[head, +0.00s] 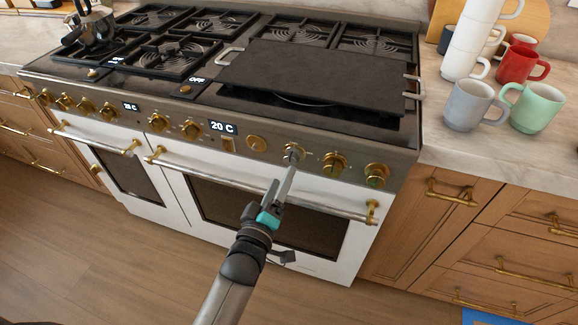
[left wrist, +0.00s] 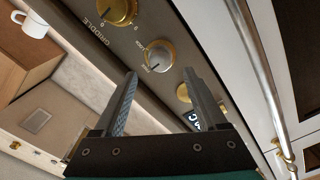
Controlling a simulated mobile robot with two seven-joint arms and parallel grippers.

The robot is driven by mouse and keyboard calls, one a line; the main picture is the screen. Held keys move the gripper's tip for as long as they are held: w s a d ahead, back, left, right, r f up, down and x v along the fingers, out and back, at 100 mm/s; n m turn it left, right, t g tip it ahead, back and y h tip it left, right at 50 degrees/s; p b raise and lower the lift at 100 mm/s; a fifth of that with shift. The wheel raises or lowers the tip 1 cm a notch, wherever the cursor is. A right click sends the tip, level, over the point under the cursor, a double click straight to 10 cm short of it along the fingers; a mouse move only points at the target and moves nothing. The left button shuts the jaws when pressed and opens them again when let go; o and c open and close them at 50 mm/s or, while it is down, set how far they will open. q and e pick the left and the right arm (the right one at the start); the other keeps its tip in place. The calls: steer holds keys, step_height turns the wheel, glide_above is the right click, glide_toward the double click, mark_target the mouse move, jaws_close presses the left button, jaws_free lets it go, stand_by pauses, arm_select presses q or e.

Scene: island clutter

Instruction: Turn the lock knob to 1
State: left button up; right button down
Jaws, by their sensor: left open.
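A round silver-faced knob with a gold ring (head: 293,153), which may be the lock knob, sits on the stove's front panel. It also shows in the left wrist view (left wrist: 159,56), with a dark pointer line and small markings I cannot read. My left gripper (head: 291,170) is open just in front of this knob. In the left wrist view its two fingers (left wrist: 160,78) point at the knob, one to each side, and I see no clear contact. A gold knob (left wrist: 117,10) labelled GRIDDLE is beside it. My right gripper is not in view.
Other gold knobs (head: 335,163) line the panel, with a 20 C display (head: 223,127). An oven door handle (head: 262,184) runs below the panel. A dark griddle plate (head: 315,75) covers the right burners. Mugs (head: 474,105) stand on the right counter.

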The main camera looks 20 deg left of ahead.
mark_target(290, 162)
arm_select(q)
steer(key=w+b, duration=0.1)
steer(key=w, duration=0.4)
steer(key=shift+d, duration=0.1)
steer(key=shift+w, duration=0.6)
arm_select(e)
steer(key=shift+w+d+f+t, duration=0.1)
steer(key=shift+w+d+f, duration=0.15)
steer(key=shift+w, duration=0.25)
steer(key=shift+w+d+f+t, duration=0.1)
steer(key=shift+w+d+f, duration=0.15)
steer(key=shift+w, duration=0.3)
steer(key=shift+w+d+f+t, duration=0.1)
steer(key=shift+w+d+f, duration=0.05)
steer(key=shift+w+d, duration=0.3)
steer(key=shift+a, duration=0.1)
arm_select(q)
jaws_close()
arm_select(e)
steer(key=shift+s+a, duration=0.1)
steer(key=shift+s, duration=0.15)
